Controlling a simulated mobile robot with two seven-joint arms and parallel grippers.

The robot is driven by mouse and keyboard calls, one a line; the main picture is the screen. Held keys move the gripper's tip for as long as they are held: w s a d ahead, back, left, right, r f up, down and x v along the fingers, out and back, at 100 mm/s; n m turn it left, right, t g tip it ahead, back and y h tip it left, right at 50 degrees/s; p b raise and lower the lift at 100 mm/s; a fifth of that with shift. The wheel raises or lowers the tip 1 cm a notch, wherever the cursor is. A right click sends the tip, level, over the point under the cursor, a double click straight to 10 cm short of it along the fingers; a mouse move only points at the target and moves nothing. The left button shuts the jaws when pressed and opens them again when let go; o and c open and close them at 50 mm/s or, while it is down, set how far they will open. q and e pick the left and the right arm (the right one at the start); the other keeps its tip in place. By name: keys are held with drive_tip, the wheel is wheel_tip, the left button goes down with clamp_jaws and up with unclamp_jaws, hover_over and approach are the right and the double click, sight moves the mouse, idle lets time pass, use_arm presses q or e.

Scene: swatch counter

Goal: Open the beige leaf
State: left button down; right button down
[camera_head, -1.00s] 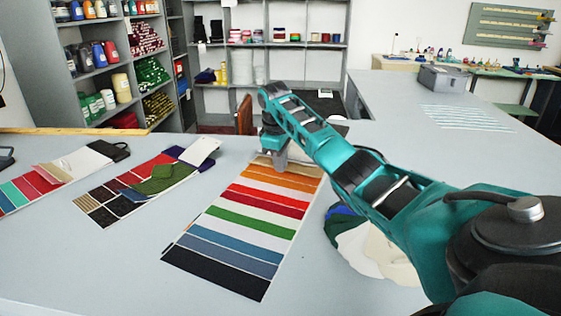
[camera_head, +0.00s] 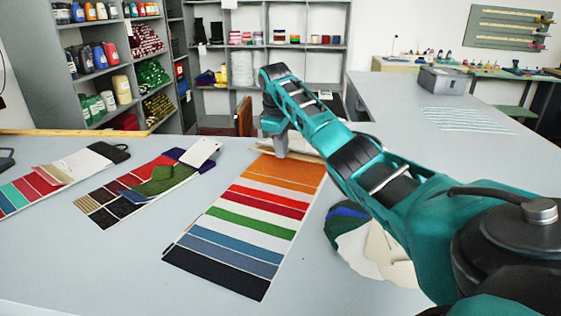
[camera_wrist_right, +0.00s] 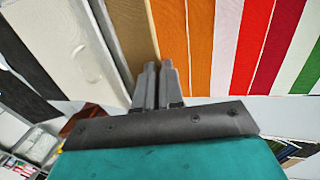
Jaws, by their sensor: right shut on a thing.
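The striped swatch card (camera_head: 236,223) lies on the counter in the head view, its bands running from black at the near end to orange at the far end. The beige leaf (camera_wrist_right: 124,36) is a tan band between white and orange in the right wrist view. In the head view only a thin beige edge (camera_head: 260,151) shows at the far end of the card, partly hidden by my gripper. My right gripper (camera_head: 281,153) is shut on the beige leaf, and its close-set fingertips (camera_wrist_right: 160,67) show at the leaf's orange-side edge. My left gripper is not in view.
Another swatch card (camera_head: 107,203) with a green patch and a further card (camera_head: 33,188) lie to the left. Loose fabric pieces (camera_head: 373,252) lie right of the striped card, under my right arm. A grey box (camera_head: 443,79) stands at the back right.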

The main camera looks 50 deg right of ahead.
drive_tip(key=w+d+r, duration=0.1)
drive_tip(key=d+r, duration=0.3)
drive_tip(key=r, duration=0.4)
drive_tip(key=shift+w+r, duration=0.25)
drive_tip(key=shift+r, duration=0.15)
drive_tip(key=c, duration=1.2)
unclamp_jaws()
drive_tip(key=shift+s, duration=0.1)
drive_tip(key=shift+c, duration=0.2)
drive_tip(key=shift+r, duration=0.1)
wheel_tip(320, 180, up, 7)
drive_tip(key=a, duration=0.1)
drive_tip(key=shift+s+a, duration=0.15)
drive_tip(key=shift+s, duration=0.1)
